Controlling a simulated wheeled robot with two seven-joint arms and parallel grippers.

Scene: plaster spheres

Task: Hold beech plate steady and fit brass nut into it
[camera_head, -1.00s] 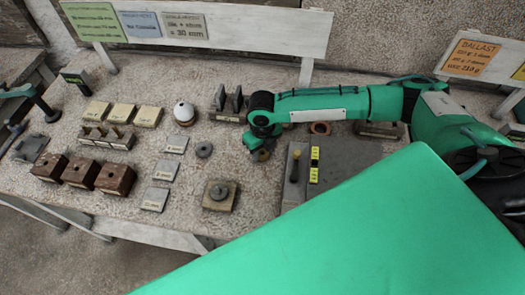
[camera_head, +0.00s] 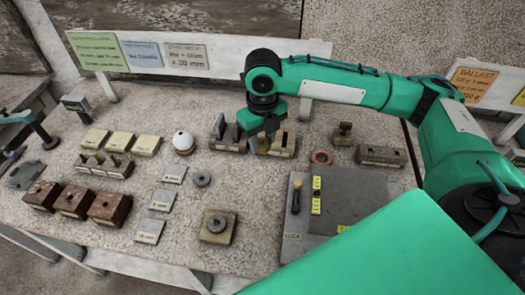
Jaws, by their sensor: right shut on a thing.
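My right gripper (camera_head: 262,143) is over the back middle of the table, pointing down. It is shut on a small yellowish piece, partly hidden by the fingers; I cannot tell whether this is the brass nut or the beech plate.
Near the gripper are another rack (camera_head: 228,142), a white sphere (camera_head: 183,142) and a copper-coloured ring (camera_head: 320,157). A grey box (camera_head: 345,195) with yellow labels stands front right. Dark wooden blocks (camera_head: 74,201) stand front left. Bare table lies around the square plate.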

